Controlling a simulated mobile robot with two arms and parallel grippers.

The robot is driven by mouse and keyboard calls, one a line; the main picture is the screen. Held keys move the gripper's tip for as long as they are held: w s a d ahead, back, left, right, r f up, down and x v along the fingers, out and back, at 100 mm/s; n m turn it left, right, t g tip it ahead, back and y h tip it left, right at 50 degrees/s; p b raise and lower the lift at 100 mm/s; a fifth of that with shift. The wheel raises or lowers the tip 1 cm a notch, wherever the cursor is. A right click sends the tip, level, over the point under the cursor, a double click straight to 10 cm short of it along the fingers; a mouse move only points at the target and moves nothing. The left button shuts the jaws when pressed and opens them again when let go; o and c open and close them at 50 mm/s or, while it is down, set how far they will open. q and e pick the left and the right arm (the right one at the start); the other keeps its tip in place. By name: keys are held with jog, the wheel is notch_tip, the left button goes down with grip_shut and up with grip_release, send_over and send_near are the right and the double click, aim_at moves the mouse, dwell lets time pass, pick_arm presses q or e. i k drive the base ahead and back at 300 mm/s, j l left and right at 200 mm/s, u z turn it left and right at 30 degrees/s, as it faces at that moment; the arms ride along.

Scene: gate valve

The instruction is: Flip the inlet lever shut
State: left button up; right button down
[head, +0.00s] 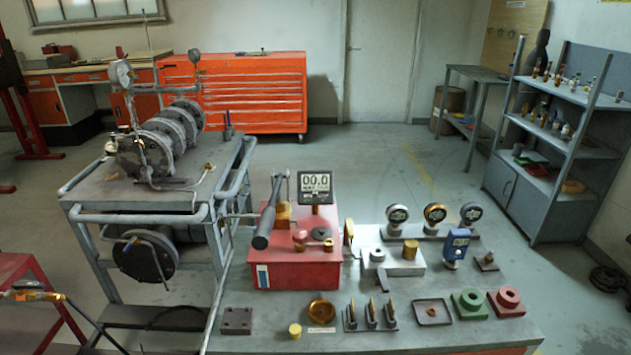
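No part is plainly marked as the inlet lever, so I cannot tell which one it is. A large black-handled lever (265,228) stands tilted at the left side of the red box (298,270) on the bench. A small brass fitting (208,168) sits at the right end of a thin pipe on the steel rig (135,195). A brass fitting with an orange part (38,296) lies at the far left. A small blue-grey part (130,244) shows at the rig's lower flange (145,258). Neither of my grippers is in view.
A shelf (560,150) stands right. The floor behind the bench is clear.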

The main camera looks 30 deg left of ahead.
aim_at(18, 285)
jog(key=u, duration=0.4)
jog(key=j+u, duration=0.15)
jog(key=u, duration=0.3)
jog(key=j+u, duration=0.1)
jog(key=u, duration=0.3)
jog(key=j+u, duration=0.1)
jog(key=u, duration=0.35)
jog(key=j+u, duration=0.1)
jog(key=u, duration=0.3)
jog(key=j+u, duration=0.1)
jog(key=u, duration=0.35)
